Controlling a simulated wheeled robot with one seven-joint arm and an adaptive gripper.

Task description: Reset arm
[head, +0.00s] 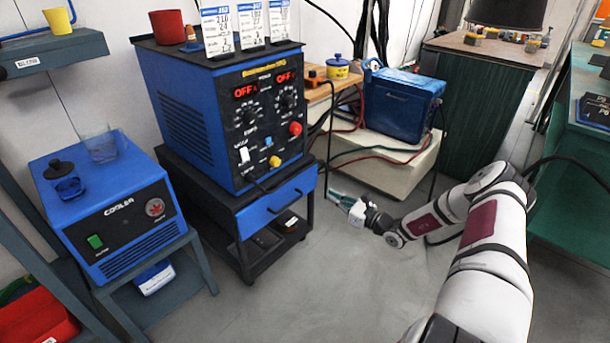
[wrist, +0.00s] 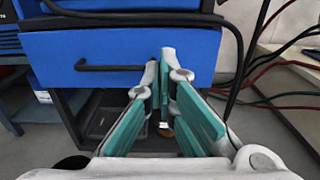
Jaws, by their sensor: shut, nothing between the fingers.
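My arm reaches out from the lower right in the head view, and my gripper (head: 340,199) is just right of the welder cart's blue drawer (head: 277,204). In the wrist view my gripper (wrist: 164,62) has its teal-padded fingers together at the tips, with nothing seen between them. The blue drawer (wrist: 110,55) with its black handle lies ahead of the fingers and appears closed. From the wrist view I cannot tell whether the fingertips touch the drawer front.
The blue welder (head: 225,110) stands on the black cart, its displays reading OFF. A blue cooler (head: 110,205) stands at left. A pale bench (head: 385,165) with a blue box (head: 400,103) and hanging cables is close behind my gripper. The floor (head: 300,290) in front is clear.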

